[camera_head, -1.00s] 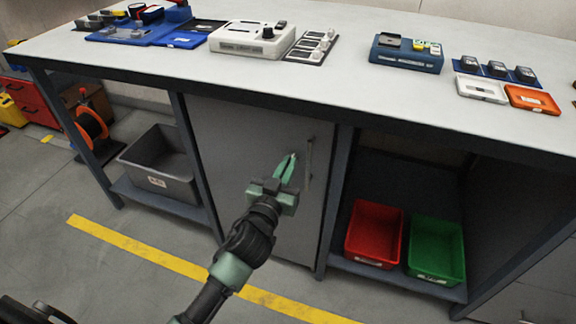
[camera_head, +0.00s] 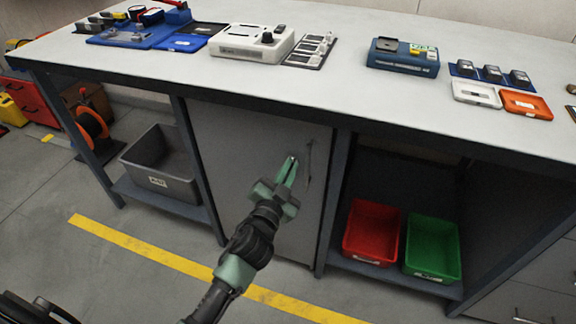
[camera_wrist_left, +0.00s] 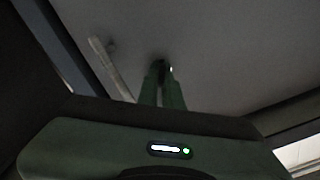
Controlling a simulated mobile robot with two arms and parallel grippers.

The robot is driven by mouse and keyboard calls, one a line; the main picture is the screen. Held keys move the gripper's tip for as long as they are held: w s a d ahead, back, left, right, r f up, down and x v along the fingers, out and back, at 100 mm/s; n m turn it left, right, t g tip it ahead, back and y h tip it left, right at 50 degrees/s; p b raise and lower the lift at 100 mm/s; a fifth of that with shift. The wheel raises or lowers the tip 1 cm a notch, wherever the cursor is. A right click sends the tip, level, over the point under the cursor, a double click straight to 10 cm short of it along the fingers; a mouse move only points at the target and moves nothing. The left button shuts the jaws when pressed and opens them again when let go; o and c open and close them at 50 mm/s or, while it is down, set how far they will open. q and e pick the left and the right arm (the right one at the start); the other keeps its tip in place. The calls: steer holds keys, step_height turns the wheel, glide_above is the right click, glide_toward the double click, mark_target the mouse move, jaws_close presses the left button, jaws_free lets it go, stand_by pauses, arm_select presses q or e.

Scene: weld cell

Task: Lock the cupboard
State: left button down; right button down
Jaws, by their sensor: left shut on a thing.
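The cupboard is under the workbench, with a grey door (camera_head: 235,150) that looks closed. A thin upright handle (camera_head: 307,165) is near the door's right edge; it also shows in the left wrist view (camera_wrist_left: 112,68). My left gripper (camera_head: 291,161) is at the door, just left of the handle. Its green fingers (camera_wrist_left: 162,85) are shut on a small dark piece at the door face, which looks like the key (camera_wrist_left: 164,65). The fingers hide most of it, so its angle and the lock cannot be made out. My right gripper is not in view.
The bench top (camera_head: 340,80) overhangs the door. An open bay right of the door holds a red bin (camera_head: 371,230) and a green bin (camera_head: 433,245). A grey bin (camera_head: 160,165) is on the left shelf. The floor in front is clear.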

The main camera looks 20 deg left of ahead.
arm_select(q)
steer(key=m, duration=0.2)
steer(key=m+p, duration=0.1)
steer(key=m, duration=0.2)
steer(key=shift+d+f+m, duration=0.1)
steer(key=shift+d+m, duration=0.1)
steer(key=shift+m, duration=0.1)
steer(key=m, duration=0.5)
steer(key=shift+f, duration=0.2)
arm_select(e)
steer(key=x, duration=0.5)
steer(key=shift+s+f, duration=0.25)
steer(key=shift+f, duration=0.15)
arm_select(q)
steer(key=shift+m, duration=0.4)
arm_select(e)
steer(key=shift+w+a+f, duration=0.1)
arm_select(q)
steer(key=c, duration=1.6)
jaws_free()
steer(key=shift+s, duration=0.1)
